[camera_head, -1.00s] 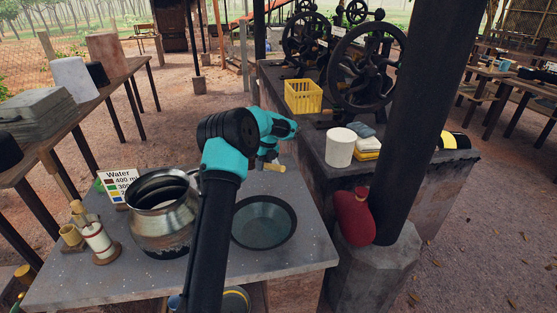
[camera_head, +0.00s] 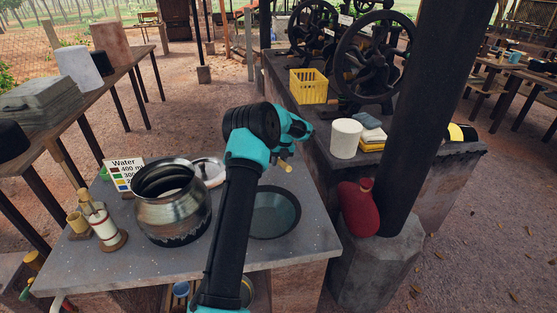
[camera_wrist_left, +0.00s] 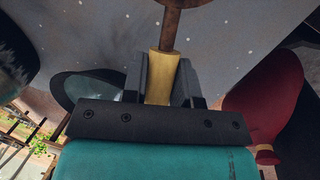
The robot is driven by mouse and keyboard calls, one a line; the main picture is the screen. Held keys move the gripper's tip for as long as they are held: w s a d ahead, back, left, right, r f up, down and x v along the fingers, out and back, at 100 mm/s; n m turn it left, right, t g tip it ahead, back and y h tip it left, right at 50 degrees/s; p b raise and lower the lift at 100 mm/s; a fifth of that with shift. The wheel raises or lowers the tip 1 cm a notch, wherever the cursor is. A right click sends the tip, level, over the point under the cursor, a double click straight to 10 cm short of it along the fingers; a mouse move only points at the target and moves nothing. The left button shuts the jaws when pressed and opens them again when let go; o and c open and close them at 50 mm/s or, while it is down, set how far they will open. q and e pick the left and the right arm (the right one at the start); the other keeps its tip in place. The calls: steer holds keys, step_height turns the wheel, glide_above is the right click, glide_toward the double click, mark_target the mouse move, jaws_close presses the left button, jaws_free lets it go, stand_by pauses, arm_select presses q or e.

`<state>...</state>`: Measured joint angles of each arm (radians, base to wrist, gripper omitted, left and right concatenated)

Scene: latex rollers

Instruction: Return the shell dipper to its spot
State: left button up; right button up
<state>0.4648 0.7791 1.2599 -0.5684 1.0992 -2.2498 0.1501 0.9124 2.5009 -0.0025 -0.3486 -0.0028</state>
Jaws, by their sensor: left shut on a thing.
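My left gripper (camera_head: 284,158) is shut on the pale wooden handle of the shell dipper (camera_head: 287,167), above the grey table's right side. In the left wrist view, the handle (camera_wrist_left: 162,75) stands between the two dark fingers (camera_wrist_left: 162,88), and a brown part of the dipper (camera_wrist_left: 184,6) shows at the top edge, cut off. In the head view the dipper's shell is hidden or too small to tell. My right gripper is not in view.
A metal pot (camera_head: 172,215) and a dark round pan (camera_head: 273,212) stand on the grey table (camera_head: 150,262). Bamboo cups (camera_head: 77,222) and a white-banded cylinder (camera_head: 104,228) stand left. A red bottle (camera_head: 357,207) stands beside the dark post (camera_head: 412,120).

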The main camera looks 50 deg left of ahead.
arm_select(q)
steer(key=shift+w+d+x, duration=0.15)
steer(key=shift+w+x, duration=0.05)
steer(key=shift+x, duration=0.95)
steer(key=shift+w+d+x, duration=0.15)
steer(key=shift+x, duration=1)
steer(key=shift+f, duration=0.75)
steer(key=o, duration=1)
steer(key=shift+o, duration=0.2)
steer(key=v, duration=1.7)
steer(key=shift+r, duration=0.25)
steer(key=shift+w+d, duration=0.1)
